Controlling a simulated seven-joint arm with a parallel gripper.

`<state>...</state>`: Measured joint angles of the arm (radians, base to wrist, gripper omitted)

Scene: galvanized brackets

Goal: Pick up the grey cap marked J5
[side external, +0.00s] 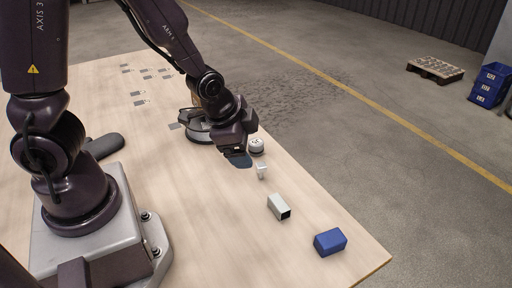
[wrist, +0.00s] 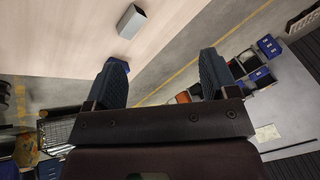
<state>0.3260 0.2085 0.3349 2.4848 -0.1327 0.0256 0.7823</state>
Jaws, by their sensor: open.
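A small round pale grey cap (side external: 257,146) with dark marking on top sits near the right edge of the wooden table (side external: 205,225) in the side external view. The marking is too small to read for certain. My gripper (side external: 237,160) is just left of the cap, above the table, and appears apart from it. In the wrist view my gripper (wrist: 163,78) has its two dark fingers spread wide with nothing between them. The cap cannot be made out in the wrist view.
A small white piece (side external: 261,171), an open-ended grey metal tube (side external: 278,207) and a blue block (side external: 330,242) line the table's right side. The tube also shows in the wrist view (wrist: 131,21). A dark rounded object (side external: 104,146) lies left. The front middle is clear.

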